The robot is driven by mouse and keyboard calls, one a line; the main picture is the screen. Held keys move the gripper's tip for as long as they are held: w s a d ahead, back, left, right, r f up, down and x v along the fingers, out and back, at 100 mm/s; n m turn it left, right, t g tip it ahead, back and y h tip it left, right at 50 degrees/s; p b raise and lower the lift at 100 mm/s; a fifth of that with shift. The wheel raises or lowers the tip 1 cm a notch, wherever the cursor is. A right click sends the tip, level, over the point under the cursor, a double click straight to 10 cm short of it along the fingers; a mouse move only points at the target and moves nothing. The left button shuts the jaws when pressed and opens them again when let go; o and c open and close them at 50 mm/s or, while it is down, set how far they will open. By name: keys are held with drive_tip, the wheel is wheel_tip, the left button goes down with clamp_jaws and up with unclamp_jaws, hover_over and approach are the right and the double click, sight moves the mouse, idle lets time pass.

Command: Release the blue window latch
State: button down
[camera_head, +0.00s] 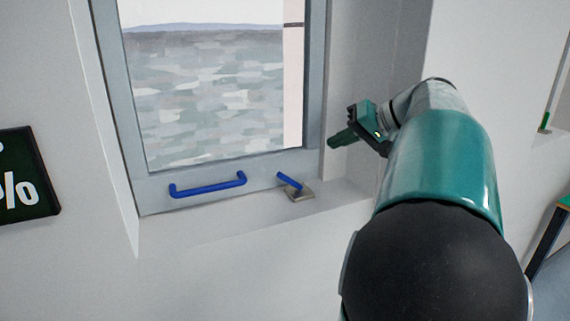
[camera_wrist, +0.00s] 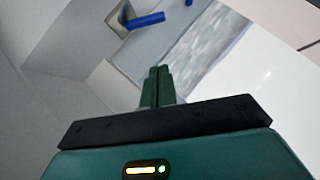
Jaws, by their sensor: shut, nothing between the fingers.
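The blue window latch (camera_head: 289,181) is a short blue lever on a small grey base (camera_head: 299,194) at the bottom right of the window frame. It slants down to the right in the head view. In the wrist view the latch (camera_wrist: 145,20) shows at the top, ahead of the fingers and apart from them. My gripper (camera_head: 334,141) is up and to the right of the latch, beside the right side of the window recess. Its green fingers (camera_wrist: 158,75) are shut together and empty.
A blue handle bar (camera_head: 208,187) is fixed to the lower window frame, left of the latch. The window sill (camera_head: 240,215) is bare. The recess wall (camera_head: 365,60) stands at the right. A dark sign (camera_head: 27,175) hangs at the far left.

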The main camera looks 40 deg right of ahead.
hover_over(290, 181)
drive_tip(key=s+d, duration=0.2)
drive_tip(key=d, duration=0.1)
wheel_tip(290, 181, down, 5)
drive_tip(key=a+f, duration=0.1)
drive_tip(key=f, duration=0.1)
drive_tip(key=shift+w+a+f, duration=0.35)
drive_tip(key=shift+a, duration=0.05)
drive_tip(key=shift+w+a+f, duration=0.15)
drive_tip(key=shift+a+f, duration=0.05)
drive_tip(key=shift+f, duration=0.15)
